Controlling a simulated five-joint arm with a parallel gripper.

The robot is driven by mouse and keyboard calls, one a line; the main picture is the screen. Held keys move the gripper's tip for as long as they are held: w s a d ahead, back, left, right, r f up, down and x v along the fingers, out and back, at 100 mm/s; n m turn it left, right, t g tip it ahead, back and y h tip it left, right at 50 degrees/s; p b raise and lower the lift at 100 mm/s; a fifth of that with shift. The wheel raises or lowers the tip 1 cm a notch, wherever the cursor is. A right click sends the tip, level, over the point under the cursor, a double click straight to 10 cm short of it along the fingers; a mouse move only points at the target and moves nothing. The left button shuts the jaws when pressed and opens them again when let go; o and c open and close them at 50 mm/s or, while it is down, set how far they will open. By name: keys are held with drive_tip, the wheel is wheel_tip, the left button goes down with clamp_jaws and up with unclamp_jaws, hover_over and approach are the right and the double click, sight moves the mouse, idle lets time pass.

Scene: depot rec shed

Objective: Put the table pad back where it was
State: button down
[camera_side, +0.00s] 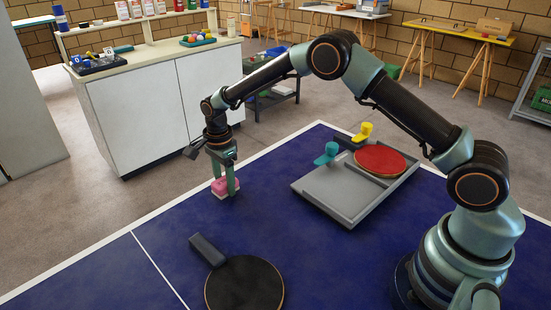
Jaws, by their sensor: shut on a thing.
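The table pad (219,187), a small pink block with a pale underside, is between the fingers of my gripper (225,182). My gripper points down and is shut on it, near the far edge of the blue table (110,265). The fingers hide part of the pad. I cannot tell whether its underside touches the table or hangs just above it. A grey tray (329,200) lies on the table to the right, with an empty section at its front left.
A black paddle (245,284) lies at the table's front. The table between pad and tray is clear. A white cabinet (150,105) stands behind.

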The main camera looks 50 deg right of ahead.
drive_tip(key=shift+f, duration=0.6)
drive_tip(key=shift+c, duration=1.3)
unclamp_jaws()
drive_tip(key=shift+f, duration=0.1)
